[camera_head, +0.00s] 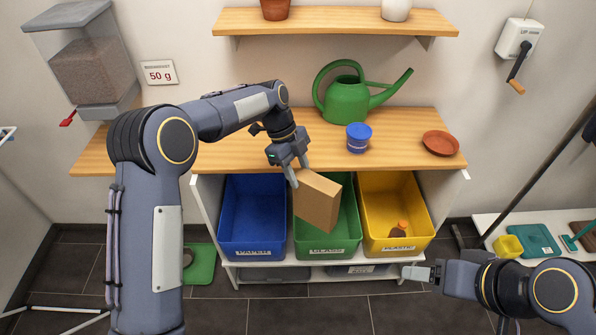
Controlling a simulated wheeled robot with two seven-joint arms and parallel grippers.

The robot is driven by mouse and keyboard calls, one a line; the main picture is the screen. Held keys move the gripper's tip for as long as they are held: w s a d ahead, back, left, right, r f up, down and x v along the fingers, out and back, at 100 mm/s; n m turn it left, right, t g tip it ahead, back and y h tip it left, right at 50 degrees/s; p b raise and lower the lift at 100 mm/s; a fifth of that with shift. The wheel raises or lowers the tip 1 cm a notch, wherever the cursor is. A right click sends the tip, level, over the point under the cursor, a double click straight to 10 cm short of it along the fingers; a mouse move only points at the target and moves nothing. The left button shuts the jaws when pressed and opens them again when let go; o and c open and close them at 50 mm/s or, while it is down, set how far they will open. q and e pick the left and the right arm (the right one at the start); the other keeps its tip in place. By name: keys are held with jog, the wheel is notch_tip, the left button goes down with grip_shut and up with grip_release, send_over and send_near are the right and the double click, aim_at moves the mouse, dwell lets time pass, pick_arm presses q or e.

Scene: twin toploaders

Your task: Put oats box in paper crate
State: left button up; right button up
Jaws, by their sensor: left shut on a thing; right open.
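A plain brown cardboard box (318,203), which looks like the oats box, hangs tilted from my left gripper (297,173). The gripper is shut on the box's upper left edge. The box is over the green crate (351,222) and hides part of its opening. A blue crate (250,215) stands to the left and a yellow crate (385,195) to the right. My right gripper (416,273) is open and empty, low in front of the yellow crate.
The wooden counter (230,152) above the crates holds a green watering can (347,101), a blue tub (358,137) and a terracotta saucer (440,143). The blue crate looks empty. A grain dispenser (88,70) stands at left.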

pick_arm(q)
jog(key=shift+s+f+n, duration=0.15)
jog(key=shift+f+n, duration=0.15)
jog(key=shift+n, duration=0.1)
jog(key=s+a+f+n+t+y+b, duration=0.15)
jog(key=s+a+f+n+t, duration=0.3)
jog(key=a+n, duration=0.55)
jog(key=s+a+f+n+t+y, duration=0.25)
jog(key=s+a+f+n, duration=0.3)
jog(key=n, duration=0.75)
jog(key=w+a+f+n+b, duration=0.1)
jog(key=w+a+f+b, duration=0.1)
jog(key=w+f+b, duration=2.15)
jog(key=s+f+b, duration=0.3)
jog(key=s+b, duration=0.2)
jog(key=b, duration=0.3)
jog(key=shift+s+f, duration=0.4)
pick_arm(e)
notch_tip(320, 180, down, 34)
jog(key=shift+s, duration=0.35)
pick_arm(q)
jog(key=shift+d, duration=0.1)
